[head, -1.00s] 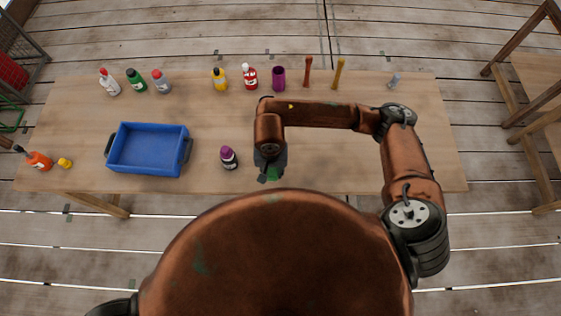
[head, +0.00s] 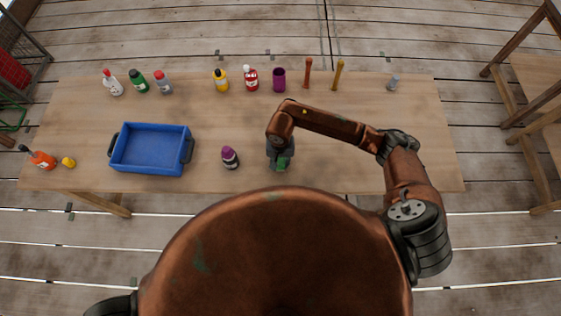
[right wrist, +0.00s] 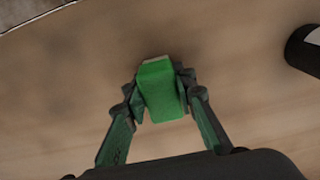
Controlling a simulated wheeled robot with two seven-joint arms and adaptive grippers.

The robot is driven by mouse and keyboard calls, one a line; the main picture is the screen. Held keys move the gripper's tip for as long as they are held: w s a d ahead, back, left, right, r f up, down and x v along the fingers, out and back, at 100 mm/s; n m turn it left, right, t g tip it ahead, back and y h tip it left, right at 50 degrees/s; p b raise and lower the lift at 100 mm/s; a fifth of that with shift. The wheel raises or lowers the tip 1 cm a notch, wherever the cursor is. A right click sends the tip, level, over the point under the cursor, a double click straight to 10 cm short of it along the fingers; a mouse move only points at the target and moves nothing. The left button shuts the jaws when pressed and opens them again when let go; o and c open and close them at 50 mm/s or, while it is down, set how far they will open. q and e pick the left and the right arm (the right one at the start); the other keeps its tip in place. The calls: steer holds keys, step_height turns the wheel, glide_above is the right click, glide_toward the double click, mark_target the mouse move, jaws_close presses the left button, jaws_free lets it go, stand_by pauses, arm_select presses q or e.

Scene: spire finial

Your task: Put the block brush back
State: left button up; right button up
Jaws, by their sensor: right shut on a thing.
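My right gripper (head: 281,163) is shut on a green block (head: 283,162), in front of the middle of the table. The block looks like the block brush, but I see no bristles. In the right wrist view the green block (right wrist: 160,88) sits between the two fingers of the right gripper (right wrist: 160,100). Wooden tabletop shows behind it, and I cannot tell how high above the table it is. My left gripper is not in view.
A blue bin (head: 151,149) stands at the left on the table (head: 350,160). A purple-capped bottle (head: 230,157) stands between the bin and my right gripper. Several bottles, a purple cup (head: 279,79) and two upright sticks (head: 338,74) line the back. The table's right part is mostly clear.

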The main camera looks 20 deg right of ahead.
mark_target(280, 160)
steer(key=shift+f, duration=0.15)
steer(key=o, duration=1)
step_height(280, 160, up, 12)
steer(key=shift+r+b, duration=0.2)
steer(key=shift+b, duration=0.5)
